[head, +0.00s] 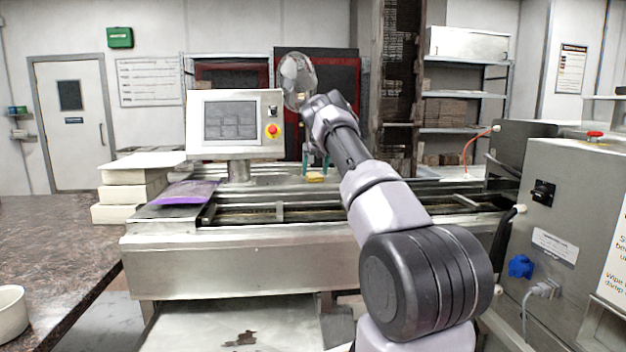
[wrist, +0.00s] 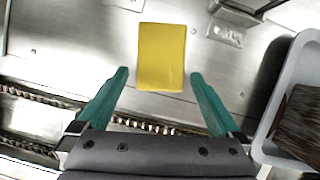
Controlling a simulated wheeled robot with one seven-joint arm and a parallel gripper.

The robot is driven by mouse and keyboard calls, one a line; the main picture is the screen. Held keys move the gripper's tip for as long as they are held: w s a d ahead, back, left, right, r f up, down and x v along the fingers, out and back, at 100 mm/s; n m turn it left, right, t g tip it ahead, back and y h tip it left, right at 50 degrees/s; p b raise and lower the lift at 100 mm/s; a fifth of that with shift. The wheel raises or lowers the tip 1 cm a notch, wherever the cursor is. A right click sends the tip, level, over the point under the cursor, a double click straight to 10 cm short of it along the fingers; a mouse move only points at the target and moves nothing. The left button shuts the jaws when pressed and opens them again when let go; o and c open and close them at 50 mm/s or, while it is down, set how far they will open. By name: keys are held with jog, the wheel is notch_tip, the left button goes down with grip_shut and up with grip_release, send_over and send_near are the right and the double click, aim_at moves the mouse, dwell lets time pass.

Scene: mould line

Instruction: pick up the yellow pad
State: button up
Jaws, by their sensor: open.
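The yellow pad (wrist: 162,57) lies flat on a bare metal surface in the wrist view, ahead of my gripper and near its centre line. In the head view the pad (head: 316,177) is a small yellow patch on the line, just below my gripper. My gripper (wrist: 162,72) has teal fingers, spread wide and empty, with the pad's near end between the tips in the picture. In the head view my gripper (head: 317,163) points down over the far side of the line. I cannot tell the exact height of the fingertips above the metal.
A grey tray (wrist: 278,128) holding something dark brown stands close on the right in the wrist view. A metal bracket (wrist: 225,32) sits at upper right. A chain track (wrist: 150,126) runs across below. The control screen (head: 233,123) stands left of my arm.

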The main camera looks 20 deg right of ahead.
aim_at(315, 176)
jog(key=shift+x, duration=1.15)
jog(key=c, duration=1.1)
notch_tip(315, 176, up, 10)
